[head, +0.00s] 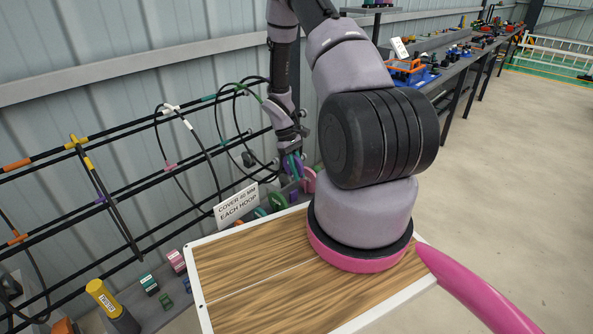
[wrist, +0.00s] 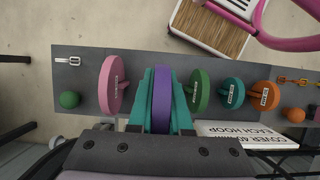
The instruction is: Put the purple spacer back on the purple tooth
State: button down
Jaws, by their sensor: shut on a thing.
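The purple spacer (wrist: 162,98) is a thick disc standing on edge between the teal fingers of my gripper (wrist: 162,82) in the wrist view. My gripper is shut on it. The spacer sits in line between a pink disc (wrist: 112,86) on the left and a green disc (wrist: 200,92) on the right, apart from both. The purple tooth is hidden behind the spacer and fingers, so I cannot tell whether the spacer is on it. In the head view, my gripper (head: 294,165) is low beside the wall, with purple showing at its tip.
A teal disc (wrist: 231,93) and an orange disc (wrist: 264,96) continue the row on a grey board (wrist: 85,62). Green (wrist: 69,99) and orange (wrist: 296,115) balls flank it. A sign (head: 236,203), black rods with hoops (head: 185,140) and a wooden-topped table (head: 260,285) are close by.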

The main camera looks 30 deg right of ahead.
jog(key=shift+f, duration=0.1)
jog(key=shift+f, duration=3.05)
jog(key=shift+f, duration=0.25)
jog(key=shift+f, duration=0.35)
jog(key=shift+f, duration=0.25)
jog(key=shift+f, duration=0.35)
jog(key=shift+f, duration=0.15)
jog(key=shift+f, duration=0.45)
jog(key=shift+f, duration=0.2)
